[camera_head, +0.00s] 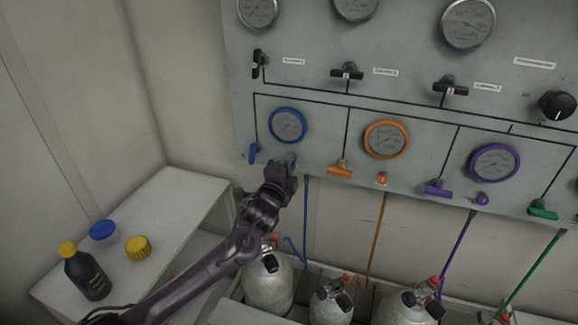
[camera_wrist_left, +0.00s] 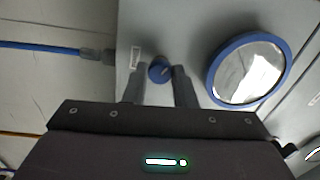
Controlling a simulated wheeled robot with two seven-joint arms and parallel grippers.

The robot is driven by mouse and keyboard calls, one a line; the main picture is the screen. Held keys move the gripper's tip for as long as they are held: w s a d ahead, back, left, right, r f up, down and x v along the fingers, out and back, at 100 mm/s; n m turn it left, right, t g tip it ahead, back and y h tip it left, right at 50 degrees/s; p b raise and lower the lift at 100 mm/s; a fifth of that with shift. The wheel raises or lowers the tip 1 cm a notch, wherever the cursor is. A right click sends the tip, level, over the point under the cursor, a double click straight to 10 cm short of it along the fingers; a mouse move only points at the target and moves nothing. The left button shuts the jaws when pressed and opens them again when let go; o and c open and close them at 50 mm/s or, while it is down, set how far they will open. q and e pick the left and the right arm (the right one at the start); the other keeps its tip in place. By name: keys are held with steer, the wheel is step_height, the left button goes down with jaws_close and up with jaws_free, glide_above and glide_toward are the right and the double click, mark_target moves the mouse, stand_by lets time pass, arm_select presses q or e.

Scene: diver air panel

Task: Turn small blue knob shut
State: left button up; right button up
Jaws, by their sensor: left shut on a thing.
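The small blue knob (camera_wrist_left: 157,71) shows in the left wrist view, between the two fingers of my left gripper (camera_wrist_left: 160,80). It sits on the grey panel beside the blue-rimmed gauge (camera_wrist_left: 246,70). In the head view my left gripper (camera_head: 286,166) reaches the panel's lower edge, just below the blue-rimmed gauge (camera_head: 287,125). It is shut on the small blue knob and mostly hides it there. A blue lever handle (camera_head: 253,152) is on the panel to the left of the gripper. My right gripper is in neither view.
Orange (camera_head: 340,169), purple (camera_head: 437,187) and green (camera_head: 542,209) lever handles line the panel to the right. Blue (camera_head: 306,215) and other coloured hoses hang below, near grey cylinders (camera_head: 332,302). A white counter (camera_head: 185,190) at left holds a dark bottle (camera_head: 86,275) and two caps.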

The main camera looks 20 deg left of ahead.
arm_select(q)
steer(key=m+b, duration=0.2)
steer(key=m, duration=1)
steer(key=shift+f, duration=0.2)
steer(key=shift+m, duration=0.3)
steer(key=o, duration=1)
steer(key=shift+r, duration=0.1)
steer(key=shift+s, duration=0.1)
